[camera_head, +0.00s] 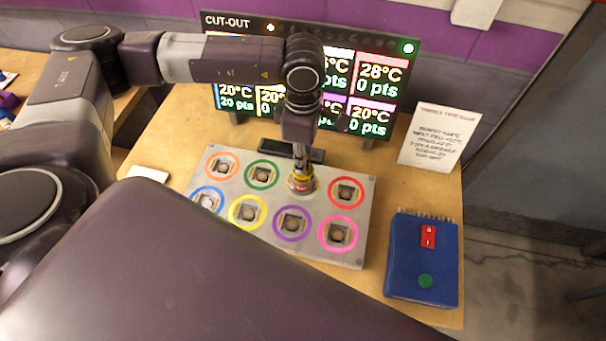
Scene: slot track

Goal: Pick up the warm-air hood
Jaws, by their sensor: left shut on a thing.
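My left gripper (300,156) reaches down from above over the grey plate (230,153). It is shut on a small silver and yellow piece with a red mark, which looks like the warm-air hood (301,184). The hood is upright at the back row of the plate, between the green ring (262,174) and the red ring (346,192). It covers the spot there. I cannot tell whether it touches the plate or hangs just above it. My right gripper is not in view.
A screen (380,85) headed CUT-OUT shows temperatures and points behind the plate. A white card (438,137) with text leans at the back right. A blue box (424,258) with a red tag and green button stands at the right.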

